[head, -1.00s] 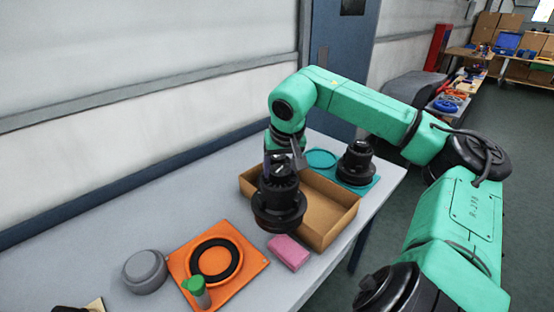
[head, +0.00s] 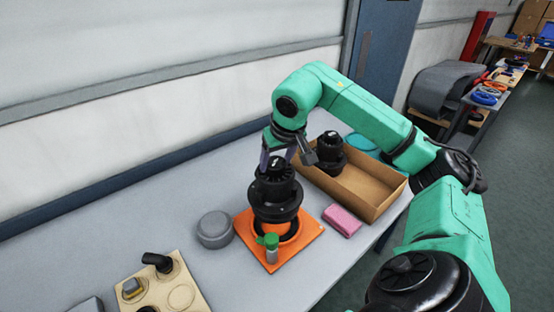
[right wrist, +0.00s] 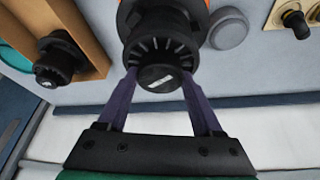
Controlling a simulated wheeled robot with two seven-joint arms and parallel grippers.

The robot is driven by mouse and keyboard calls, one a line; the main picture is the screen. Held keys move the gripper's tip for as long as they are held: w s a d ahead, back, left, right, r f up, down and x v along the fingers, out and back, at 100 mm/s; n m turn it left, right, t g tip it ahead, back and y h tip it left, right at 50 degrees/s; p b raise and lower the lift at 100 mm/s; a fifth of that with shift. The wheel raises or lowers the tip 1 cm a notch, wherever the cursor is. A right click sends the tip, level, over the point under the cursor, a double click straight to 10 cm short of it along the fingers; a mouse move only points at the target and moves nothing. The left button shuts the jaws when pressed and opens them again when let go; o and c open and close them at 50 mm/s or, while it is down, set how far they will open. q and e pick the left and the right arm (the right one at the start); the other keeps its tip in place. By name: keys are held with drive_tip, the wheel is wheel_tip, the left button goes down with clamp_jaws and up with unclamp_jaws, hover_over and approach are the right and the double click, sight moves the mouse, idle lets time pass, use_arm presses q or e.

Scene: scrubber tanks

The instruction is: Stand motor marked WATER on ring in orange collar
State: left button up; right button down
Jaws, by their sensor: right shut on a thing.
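My right gripper (head: 277,162) is shut on the top of a black motor (head: 275,192), which it holds upright. The motor is over the orange collar plate (head: 308,241), and its wide flange seems a little above the black ring (head: 291,235). The motor hides much of the ring, so contact cannot be told. In the right wrist view both fingers (right wrist: 160,82) grip the motor (right wrist: 160,45), with orange (right wrist: 127,18) behind it. The lettering on its cap is too small to read. My left gripper is not in view.
A green-capped bottle (head: 271,252) stands on the plate's front corner. A grey round tub (head: 214,229) is left, a pink block (head: 342,220) right. Another black motor (head: 330,153) appears inside the cardboard box (head: 374,212). A teal ring (head: 362,143) lies behind.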

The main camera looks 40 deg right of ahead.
sight(277, 177)
wheel_tip(277, 177, down, 4)
drive_tip(key=b, duration=0.4)
drive_tip(key=shift+f, duration=0.15)
drive_tip(key=shift+d+f, duration=0.1)
drive_tip(key=shift+f, duration=0.3)
drive_tip(key=shift+s+f+b, duration=0.1)
drive_tip(key=shift+f+b, duration=0.05)
drive_tip(key=shift+b, duration=0.15)
drive_tip(key=shift+f, duration=0.15)
drive_tip(key=shift+f, duration=0.35)
drive_tip(key=shift+f+b, duration=0.15)
drive_tip(key=shift+b, duration=0.2)
drive_tip(key=shift+f, duration=0.55)
idle(1.0)
